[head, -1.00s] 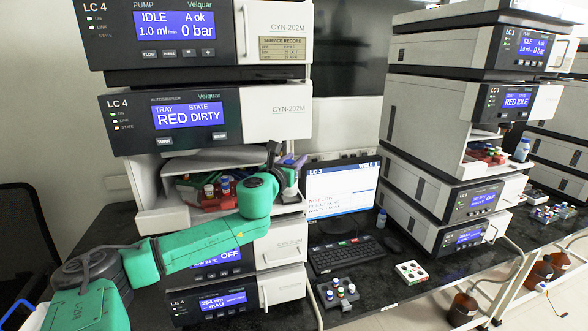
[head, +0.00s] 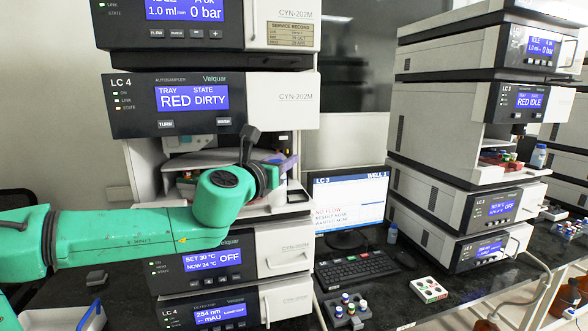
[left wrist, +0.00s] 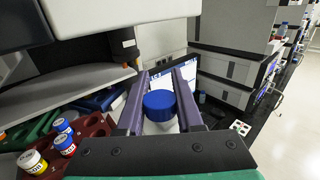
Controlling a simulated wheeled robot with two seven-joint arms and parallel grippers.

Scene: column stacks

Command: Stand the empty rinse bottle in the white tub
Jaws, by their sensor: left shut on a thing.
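My left gripper (left wrist: 160,105) is shut on the rinse bottle, whose blue cap (left wrist: 158,104) shows between the two purple fingers in the left wrist view; its body is mostly hidden below the cap. In the head view the left gripper (head: 284,168) is at the right side of the open LC 4 autosampler bay, and the bottle is hidden there. A pale thing with a blue edge (head: 88,314) is cut off at the lower left; I cannot tell whether it is the white tub. My right gripper is not in view.
Dark red racks (left wrist: 93,132) with capped vials and a green rack (left wrist: 40,130) stand left of the gripper. The bay's dark-fronted upper unit (head: 215,105) overhangs. A monitor (head: 347,203), keyboard (head: 352,271) and vial rack (head: 346,311) occupy the bench to the right.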

